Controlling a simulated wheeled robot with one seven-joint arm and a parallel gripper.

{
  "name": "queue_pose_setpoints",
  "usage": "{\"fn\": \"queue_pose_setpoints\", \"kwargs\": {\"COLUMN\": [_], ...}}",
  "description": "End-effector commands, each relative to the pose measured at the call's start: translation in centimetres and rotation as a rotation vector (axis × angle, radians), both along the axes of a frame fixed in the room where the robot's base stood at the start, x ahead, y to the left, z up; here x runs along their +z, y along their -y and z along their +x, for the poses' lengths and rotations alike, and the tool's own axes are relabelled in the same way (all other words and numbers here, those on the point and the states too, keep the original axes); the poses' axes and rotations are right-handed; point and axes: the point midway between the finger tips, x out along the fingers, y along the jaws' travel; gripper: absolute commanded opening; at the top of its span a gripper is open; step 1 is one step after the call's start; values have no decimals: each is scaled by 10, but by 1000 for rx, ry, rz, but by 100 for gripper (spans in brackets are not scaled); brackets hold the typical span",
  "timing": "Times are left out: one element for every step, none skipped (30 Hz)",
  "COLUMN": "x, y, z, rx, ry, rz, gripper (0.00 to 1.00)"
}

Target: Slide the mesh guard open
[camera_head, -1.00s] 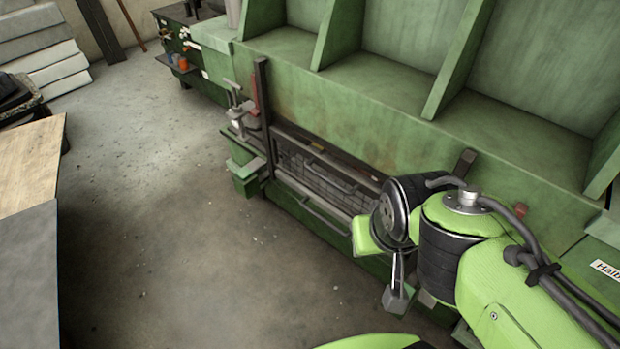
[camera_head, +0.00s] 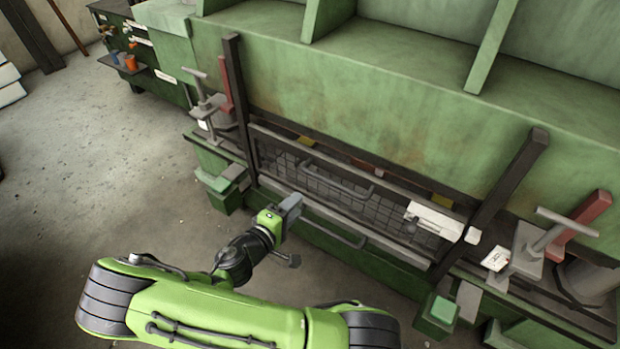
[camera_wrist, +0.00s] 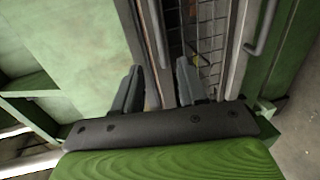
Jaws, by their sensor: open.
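The mesh guard (camera_head: 381,210) is a dark wire grid in a grey frame, set low across the front of the green machine between two dark upright posts. A grey bar handle (camera_head: 335,178) runs along its upper part, and a longer bar (camera_head: 325,230) runs below it. My gripper (camera_head: 292,204) is at the lower left part of the guard. In the wrist view my gripper (camera_wrist: 160,84) is open with nothing between its fingers. The mesh (camera_wrist: 208,42) shows beyond them. I cannot tell whether the fingers touch the frame.
The green machine (camera_head: 400,125) fills the back. Dark posts stand at the left (camera_head: 236,95) and right (camera_head: 497,195) of the guard. Clamps with red levers sit at both ends. A workbench (camera_head: 150,55) stands far left. The floor (camera_head: 100,190) at left is clear.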

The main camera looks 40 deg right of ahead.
Motion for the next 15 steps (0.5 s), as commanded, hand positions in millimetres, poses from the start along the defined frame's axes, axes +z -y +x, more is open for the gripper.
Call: {"fn": "queue_pose_setpoints", "kwargs": {"x": [-2, -3, -6, -8, -9, -12, -13, -15, -17, -18, -20, -22, -23, -24, -26], "y": [9, 16, 25, 32, 39, 49, 56, 63, 72, 79, 86, 95, 102, 108, 115], "z": [2, 4, 7, 9, 11, 15, 17, 20, 23, 26, 28, 31, 34, 36, 39], "rx": [-6, -7, -10, -9, -10, -10, -12, -11, -10, -12, -11, -10, -11, -11, -9], "ry": [1, 2, 2, 1, 1, 0, 1, 1, 1, 1, 1, 0, 1, 1, 1], "rz": [-1, 0, 1, 0, 1, 2, 2, 3, 3, 2, 3, 3, 3, 3, 4], "gripper": [42, 42, 42, 42, 42, 42, 42, 42, 42, 42, 42, 42, 42, 42, 42]}}
